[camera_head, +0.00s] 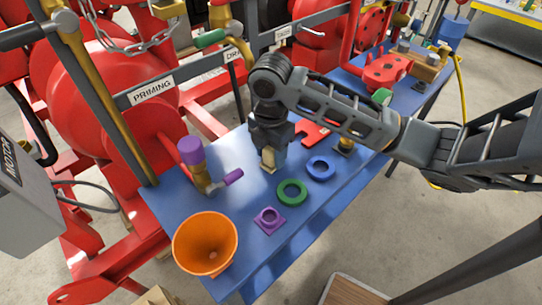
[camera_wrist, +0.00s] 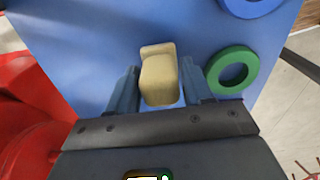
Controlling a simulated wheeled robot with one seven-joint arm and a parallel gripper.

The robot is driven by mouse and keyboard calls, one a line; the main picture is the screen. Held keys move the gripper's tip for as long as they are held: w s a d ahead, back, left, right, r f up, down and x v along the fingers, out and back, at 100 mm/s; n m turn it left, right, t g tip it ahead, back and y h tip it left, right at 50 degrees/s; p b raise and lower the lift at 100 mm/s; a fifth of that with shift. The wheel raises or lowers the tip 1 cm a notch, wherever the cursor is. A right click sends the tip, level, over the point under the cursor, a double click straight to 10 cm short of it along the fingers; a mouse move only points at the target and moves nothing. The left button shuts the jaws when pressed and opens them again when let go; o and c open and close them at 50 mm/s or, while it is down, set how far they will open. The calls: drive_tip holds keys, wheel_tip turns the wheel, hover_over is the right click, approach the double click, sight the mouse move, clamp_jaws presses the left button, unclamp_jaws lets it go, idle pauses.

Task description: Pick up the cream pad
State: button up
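The cream pad (camera_head: 268,158) is a small block on the blue table, beneath my gripper. In the wrist view the cream pad (camera_wrist: 160,76) lies between my two fingers, with its length running away from the palm. My gripper (camera_wrist: 160,85) points down, with one blue-grey finger close along each side of the pad. I cannot tell whether the fingers touch it or leave a narrow gap. In the head view my gripper (camera_head: 270,148) hides the pad's upper part. The pad's lower end appears at or very near the table top.
A green ring (camera_head: 292,192), a blue ring (camera_head: 320,168) and a purple square piece (camera_head: 269,221) lie near my gripper. An orange funnel (camera_head: 206,243) stands at the front left. A purple-capped brass valve (camera_head: 196,165) stands left. Red pump machinery (camera_head: 110,100) rises behind the table.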

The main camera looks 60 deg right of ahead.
drive_tip(key=c, duration=0.7)
drive_tip(key=shift+r, duration=0.1)
drive_tip(key=shift+r, duration=0.55)
wheel_tip(320, 180, up, 3)
drive_tip(key=shift+f+b, duration=0.1)
drive_tip(key=shift+b, duration=0.3)
drive_tip(key=s+d+r, duration=0.2)
drive_tip(key=d, duration=0.1)
drive_tip(key=s+d+r+b, duration=0.1)
drive_tip(key=d+r, duration=0.1)
drive_tip(key=d, duration=0.1)
drive_tip(key=s+d+r, duration=0.2)
drive_tip(key=d+r, duration=0.1)
drive_tip(key=d, duration=0.1)
drive_tip(key=shift+s+b, duration=0.35)
drive_tip(key=o, duration=0.5)
drive_tip(key=c, duration=0.4)
drive_tip(key=shift+o, duration=0.2)
